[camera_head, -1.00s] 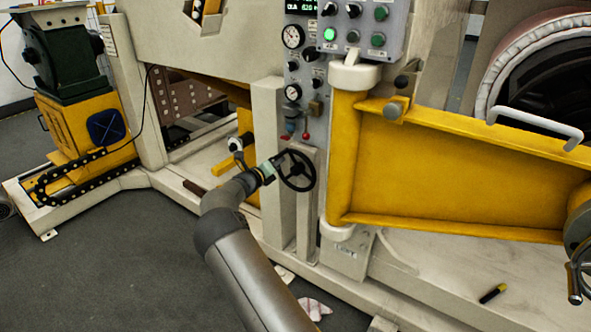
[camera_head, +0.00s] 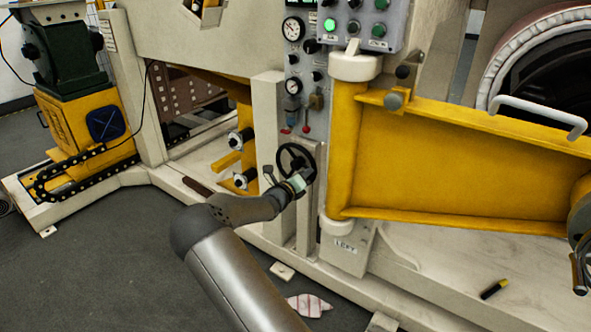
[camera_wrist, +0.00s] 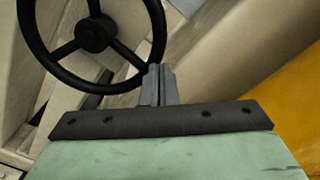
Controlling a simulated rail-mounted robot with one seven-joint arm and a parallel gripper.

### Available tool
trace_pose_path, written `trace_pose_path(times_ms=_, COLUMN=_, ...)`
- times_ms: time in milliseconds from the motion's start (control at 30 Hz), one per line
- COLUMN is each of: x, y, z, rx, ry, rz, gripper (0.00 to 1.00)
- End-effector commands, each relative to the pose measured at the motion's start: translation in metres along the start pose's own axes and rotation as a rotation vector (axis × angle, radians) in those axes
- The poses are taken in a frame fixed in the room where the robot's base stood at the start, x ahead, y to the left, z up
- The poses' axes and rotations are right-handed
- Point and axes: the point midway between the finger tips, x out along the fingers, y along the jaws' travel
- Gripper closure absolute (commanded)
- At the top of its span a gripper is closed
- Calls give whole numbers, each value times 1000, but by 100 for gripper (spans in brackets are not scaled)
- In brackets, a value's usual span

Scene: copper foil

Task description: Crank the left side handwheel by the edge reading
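The black spoked handwheel (camera_head: 284,158) is on a cream post below the gauge panel. In the wrist view its hub and spokes (camera_wrist: 93,34) show at the upper left. My gripper (camera_head: 304,180) is at the lower right of the wheel. In the wrist view the two grey fingers (camera_wrist: 158,70) are close together, with their tips at the lower right rim. They look shut on the rim, though the exact contact is small. The edge reading display is outside the current head view.
The gauge panel (camera_head: 293,58) and a button box (camera_head: 355,20) with a lit green button are above. A yellow swing arm (camera_head: 450,165) stands close on the right. Red-tipped levers (camera_head: 306,128) sit just above the wheel. A striped cloth (camera_head: 308,305) lies on the floor.

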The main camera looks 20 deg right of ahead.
Motion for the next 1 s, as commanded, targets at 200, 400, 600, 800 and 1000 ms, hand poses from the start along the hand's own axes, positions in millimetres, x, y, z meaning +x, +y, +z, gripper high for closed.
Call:
trace_pose_path(times_ms=200, x=0, y=-5, z=9, rx=2, ry=-2, rz=-1, gripper=100)
trace_pose_path(times_ms=400, x=0, y=-7, z=15, rx=1, ry=-2, rz=0, gripper=100)
trace_pose_path(times_ms=600, x=-13, y=-7, z=16, rx=1, ry=-2, rz=2, gripper=100)
trace_pose_path(times_ms=800, x=-38, y=-7, z=17, rx=1, ry=-2, rz=2, gripper=100)
trace_pose_path(times_ms=1000, x=-62, y=-7, z=16, rx=0, ry=-3, rz=3, gripper=100)
